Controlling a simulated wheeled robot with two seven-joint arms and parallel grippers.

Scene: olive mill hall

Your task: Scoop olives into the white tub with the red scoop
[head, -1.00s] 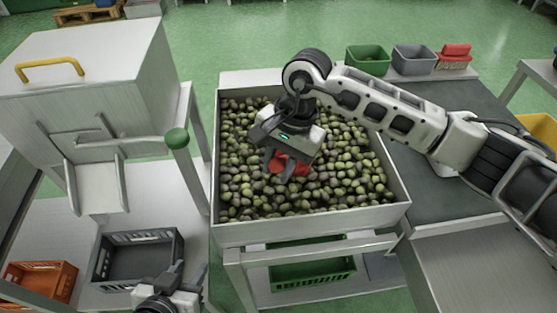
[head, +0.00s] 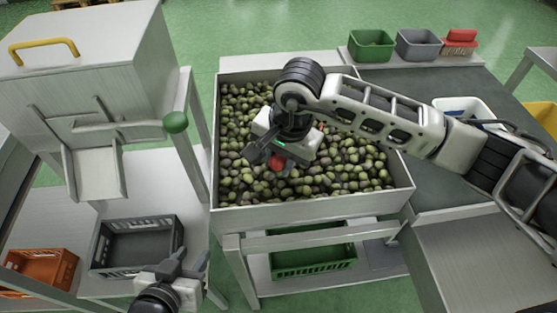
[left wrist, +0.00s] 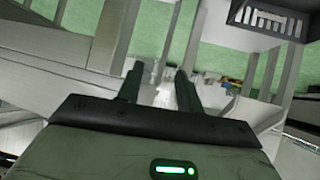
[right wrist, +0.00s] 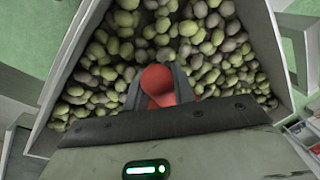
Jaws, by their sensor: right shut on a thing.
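The red scoop (head: 277,162) is in my right gripper (head: 276,157), low over the olives (head: 240,178) in the big white bin (head: 310,211). In the right wrist view the scoop's red handle (right wrist: 157,82) stands between the two fingers of my right gripper (right wrist: 158,90). The scoop's bowl is hidden, so I cannot tell whether it holds olives. The white tub (head: 462,104) is on the dark belt to the right, partly covered by my right arm. My left gripper (head: 186,264) is empty and open, low at the front left; its fingers (left wrist: 160,88) stand apart in the left wrist view.
A grey crate (head: 137,247) and an orange crate (head: 40,270) are at left, below a metal machine with a chute (head: 97,176).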

